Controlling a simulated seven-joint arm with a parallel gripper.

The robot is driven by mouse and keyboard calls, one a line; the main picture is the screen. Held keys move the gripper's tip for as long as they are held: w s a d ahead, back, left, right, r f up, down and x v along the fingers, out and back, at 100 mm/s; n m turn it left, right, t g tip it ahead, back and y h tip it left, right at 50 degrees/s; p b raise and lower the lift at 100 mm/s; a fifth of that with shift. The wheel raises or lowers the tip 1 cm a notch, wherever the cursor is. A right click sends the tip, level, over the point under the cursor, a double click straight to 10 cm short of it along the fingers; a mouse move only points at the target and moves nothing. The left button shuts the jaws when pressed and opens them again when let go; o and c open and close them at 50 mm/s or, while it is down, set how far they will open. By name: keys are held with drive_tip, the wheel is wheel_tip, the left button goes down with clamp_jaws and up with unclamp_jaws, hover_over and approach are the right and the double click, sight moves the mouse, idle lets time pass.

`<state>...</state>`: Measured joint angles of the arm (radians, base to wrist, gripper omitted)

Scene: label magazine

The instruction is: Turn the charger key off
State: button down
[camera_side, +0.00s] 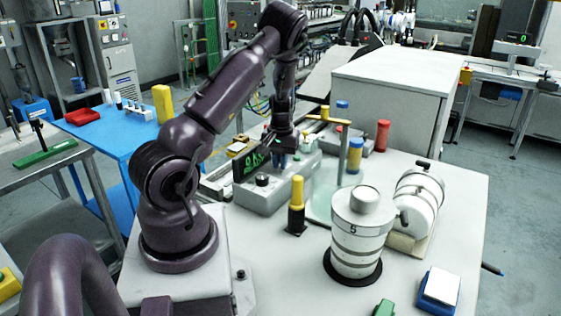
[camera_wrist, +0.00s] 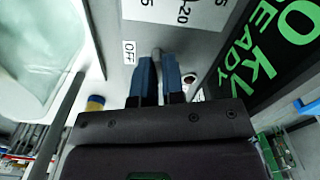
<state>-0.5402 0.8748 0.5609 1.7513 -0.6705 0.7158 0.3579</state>
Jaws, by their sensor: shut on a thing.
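The charger is a light grey box (camera_side: 262,200) on the white table, with a dark display (camera_side: 248,165) in green digits. In the wrist view the display (camera_wrist: 268,50) reads "0 kV READY". My gripper (camera_side: 282,158) is low over the charger's top, pointing down. In the wrist view its two blue fingers (camera_wrist: 159,78) are shut on a grey key (camera_wrist: 157,54), whose tip shows between them. An "OFF" label (camera_wrist: 129,52) lies just left of the key. The key's lower part is hidden by the fingers, and the side view does not show it.
A yellow-topped black post (camera_side: 297,207) stands close in front of the charger. A white ribbed canister (camera_side: 358,235), a lying white drum (camera_side: 420,195) and a clear panel (camera_side: 322,192) are to the right. The table's front right holds a blue-and-white block (camera_side: 439,288).

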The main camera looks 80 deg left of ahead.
drive_tip(key=n, duration=1.4)
drive_tip(key=shift+r, duration=0.1)
drive_tip(key=shift+n, duration=0.3)
drive_tip(key=c, duration=1.2)
unclamp_jaws()
wheel_tip(320, 180, up, 13)
drive_tip(key=shift+f, duration=0.1)
